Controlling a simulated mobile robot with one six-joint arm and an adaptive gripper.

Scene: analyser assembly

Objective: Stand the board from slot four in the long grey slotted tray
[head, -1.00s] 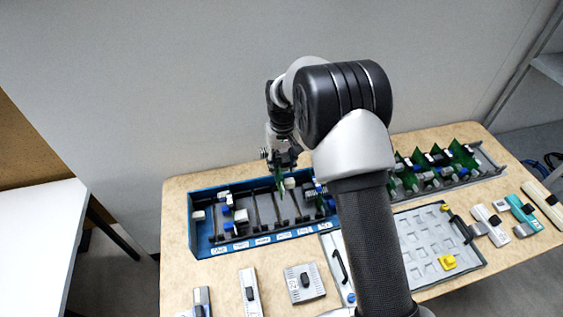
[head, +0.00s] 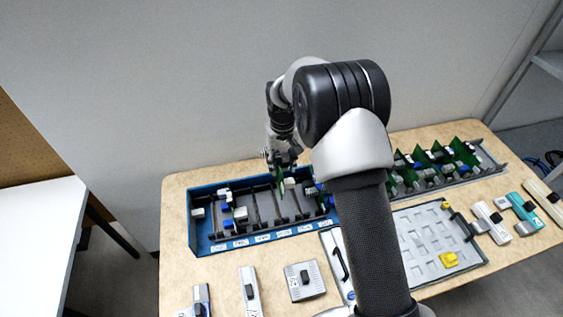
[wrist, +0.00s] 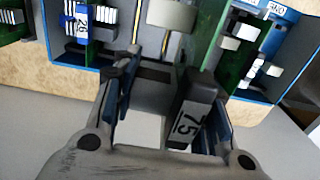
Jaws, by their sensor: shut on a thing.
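My gripper (head: 282,160) is over the blue slotted rack (head: 270,237) at the left of the table. It is shut on a green board (head: 281,180), which hangs upright below the fingers. In the wrist view the board's dark handle (wrist: 188,115) with a "75" label lies between the fingers, against the right one, and its green plate (wrist: 207,35) runs away from me. Whether its lower edge is still in a slot I cannot tell. The long grey slotted tray (head: 487,153) is at the back right, with several green boards standing in it. My arm hides its left end.
A grey flat tray (head: 415,240) with a yellow piece (head: 448,259) lies at the front right. Several loose modules lie along the front edge, including a grey box (head: 304,281) and a teal one (head: 523,211). A wall stands close behind the table.

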